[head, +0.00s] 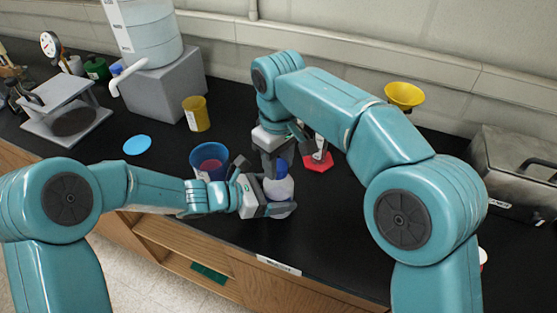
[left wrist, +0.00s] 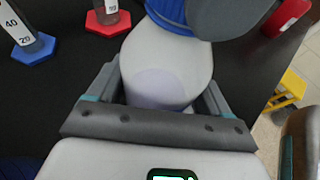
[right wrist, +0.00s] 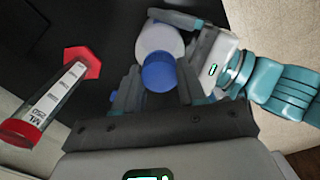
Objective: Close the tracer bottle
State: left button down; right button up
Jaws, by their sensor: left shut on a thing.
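The tracer bottle (head: 280,188) is white and stands roughly upright near the front of the black bench. My left gripper (head: 266,190) is shut around its body from the left; the bottle fills the jaws in the left wrist view (left wrist: 165,70). The blue cap (head: 282,164) is at the top of the bottle, and it also shows in the right wrist view (right wrist: 158,72). Whether it is fully seated I cannot tell. My right gripper (head: 270,158) points down at the cap. Its fingers stand open on either side of the cap, with a visible gap.
A blue cup (head: 209,161) stands close behind my left gripper. A cylinder with a red hexagonal base (head: 318,162) stands just behind my right gripper. A yellow cup (head: 196,113) and a blue disc (head: 137,145) are farther left. The bench's front edge is near.

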jog(key=o, duration=1.2)
jog(key=shift+o, duration=0.2)
jog(key=shift+r, duration=3.75)
pick_arm(q)
grip_release()
